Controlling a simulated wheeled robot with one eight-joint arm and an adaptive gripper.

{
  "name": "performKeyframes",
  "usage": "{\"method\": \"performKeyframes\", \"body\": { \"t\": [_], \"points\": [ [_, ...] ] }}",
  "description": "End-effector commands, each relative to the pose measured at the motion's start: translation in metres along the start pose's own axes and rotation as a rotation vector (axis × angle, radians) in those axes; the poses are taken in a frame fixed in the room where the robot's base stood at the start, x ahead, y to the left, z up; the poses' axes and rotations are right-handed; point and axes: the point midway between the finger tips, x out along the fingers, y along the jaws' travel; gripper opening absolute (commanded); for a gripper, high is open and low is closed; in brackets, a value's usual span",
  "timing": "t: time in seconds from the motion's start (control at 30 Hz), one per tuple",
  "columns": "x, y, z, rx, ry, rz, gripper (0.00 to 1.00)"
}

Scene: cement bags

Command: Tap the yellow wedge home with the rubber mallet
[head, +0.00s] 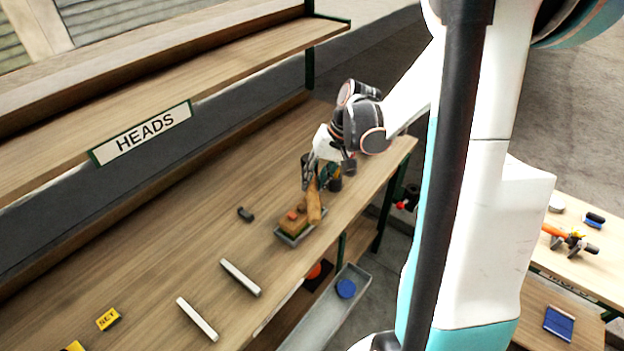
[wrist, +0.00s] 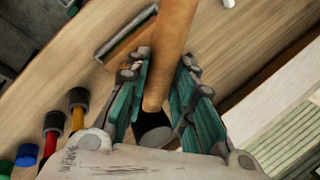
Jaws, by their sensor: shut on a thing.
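My gripper (head: 311,182) is over the far part of the wooden bench. It is shut on a tool with a brown wooden handle (wrist: 173,45) and a black end (wrist: 152,126), which looks like the rubber mallet. In the wrist view the teal fingers (wrist: 158,80) lie on both sides of it. In the head view the brown handle (head: 314,204) points down beside a wooden block (head: 292,224) in a grey tray (head: 285,239). A small orange-red piece (head: 292,215) is on the block. I cannot make out a yellow wedge for sure.
Dark-headed tools with yellow (wrist: 78,97) and red (wrist: 50,140) parts stand near my gripper. A small dark piece (head: 245,214) and two pale bars (head: 240,277) lie on the bench. The HEADS shelf (head: 140,133) overhangs the back. The bench between the bars and tray is clear.

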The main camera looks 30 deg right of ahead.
Motion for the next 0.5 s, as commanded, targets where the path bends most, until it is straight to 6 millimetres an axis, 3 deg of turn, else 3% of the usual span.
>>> {"method": "performKeyframes", "body": {
  "t": [0.27, 0.5],
  "points": [
    [0.006, 0.002, 0.000, 0.000, 0.000, 0.000, 0.00],
    [0.030, 0.012, 0.000, 0.000, 0.000, 0.000, 0.00]
  ]
}}
